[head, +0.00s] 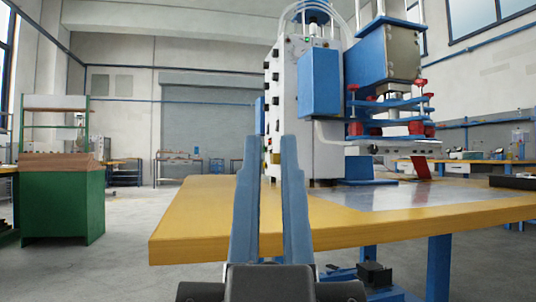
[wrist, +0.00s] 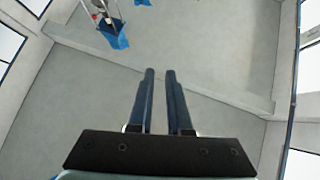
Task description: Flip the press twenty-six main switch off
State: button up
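The press (head: 320,80) stands on a yellow-edged bench, with a white control cabinet and blue housings. Dark knobs or switches run down the cabinet's left side face. A small red and yellow part (head: 268,145) shows low on that face, partly behind my fingers; I cannot tell whether it is the main switch or how it is set. My gripper (head: 270,138) points up in front of the bench, its two blue fingers apart and empty. In the wrist view the fingers (wrist: 160,73) also show a gap with nothing between them.
The yellow bench edge (head: 200,245) runs across ahead of me, with a metal plate (head: 420,197) on top. A green cabinet (head: 62,205) stands at the left, with open floor between. The wrist view shows mostly pale surfaces, windows and a blue part (wrist: 113,36).

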notch_tip(320, 180, up, 32)
jog(key=p, duration=3)
jog(key=shift+f, duration=0.25)
grip_shut()
jog(key=shift+f, duration=0.15)
jog(key=shift+a, duration=0.15)
